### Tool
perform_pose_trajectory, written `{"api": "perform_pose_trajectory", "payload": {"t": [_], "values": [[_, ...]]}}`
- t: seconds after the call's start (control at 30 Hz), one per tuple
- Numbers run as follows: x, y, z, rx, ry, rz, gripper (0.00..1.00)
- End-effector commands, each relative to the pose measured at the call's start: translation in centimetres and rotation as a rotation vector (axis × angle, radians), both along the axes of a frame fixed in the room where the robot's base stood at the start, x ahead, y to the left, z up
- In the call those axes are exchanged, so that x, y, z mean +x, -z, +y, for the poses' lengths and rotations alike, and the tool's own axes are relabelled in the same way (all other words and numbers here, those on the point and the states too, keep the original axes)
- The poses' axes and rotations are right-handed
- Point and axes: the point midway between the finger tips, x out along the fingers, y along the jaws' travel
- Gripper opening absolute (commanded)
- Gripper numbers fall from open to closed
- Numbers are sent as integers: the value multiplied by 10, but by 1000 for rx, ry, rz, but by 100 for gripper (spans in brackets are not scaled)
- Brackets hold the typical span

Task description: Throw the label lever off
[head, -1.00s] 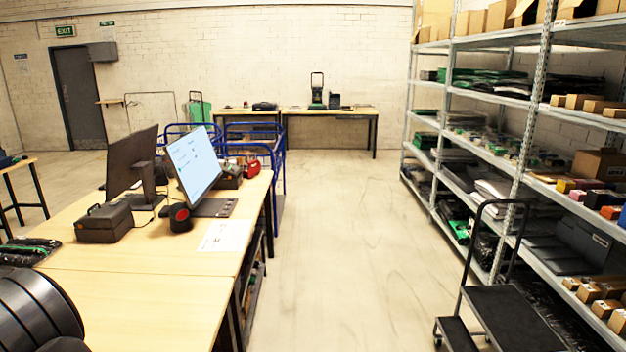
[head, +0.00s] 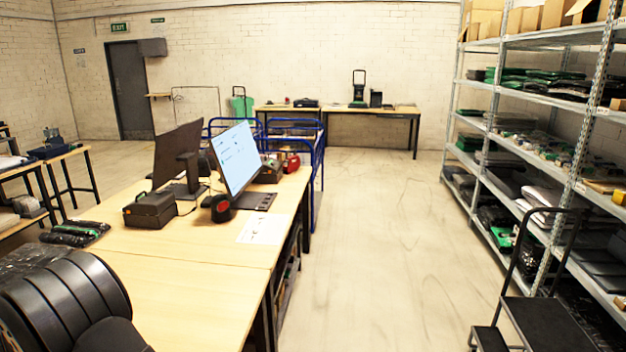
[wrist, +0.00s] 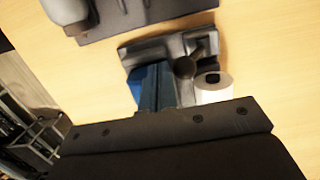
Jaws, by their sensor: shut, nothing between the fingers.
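In the wrist view a dark grey device (wrist: 160,50) lies on the light wood top. A dark round knob (wrist: 186,67) with a short arm stands on it; I cannot be sure this is the label lever. A white roll (wrist: 213,88) with a dark core sits beside the knob, at its lower right. My gripper (wrist: 153,70) shows as blue fingers close together, in front of the device and left of the knob, with nothing held. Its black body covers the bottom of the view. I cannot tell whether the fingertips touch the device. My gripper does not show in the head view.
The head view shows a wood desk (head: 190,295) with monitors, a black box (head: 149,209) and a paper sheet (head: 262,230). Shelving (head: 560,170) and a step stool (head: 550,322) stand at the right. The floor (head: 385,240) between is clear.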

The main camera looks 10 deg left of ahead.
Motion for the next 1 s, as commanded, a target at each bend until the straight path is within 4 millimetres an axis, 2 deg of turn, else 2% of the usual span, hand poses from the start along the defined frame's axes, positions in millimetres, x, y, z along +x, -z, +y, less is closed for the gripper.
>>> {"api": "perform_pose_trajectory", "payload": {"t": [0.43, 0.7, 1.0], "values": [[0, -1, 6, 0, 0, 0, 0], [0, -6, 17, 0, -1, 0, 0], [0, -6, 18, 0, 0, 0, 0]]}}
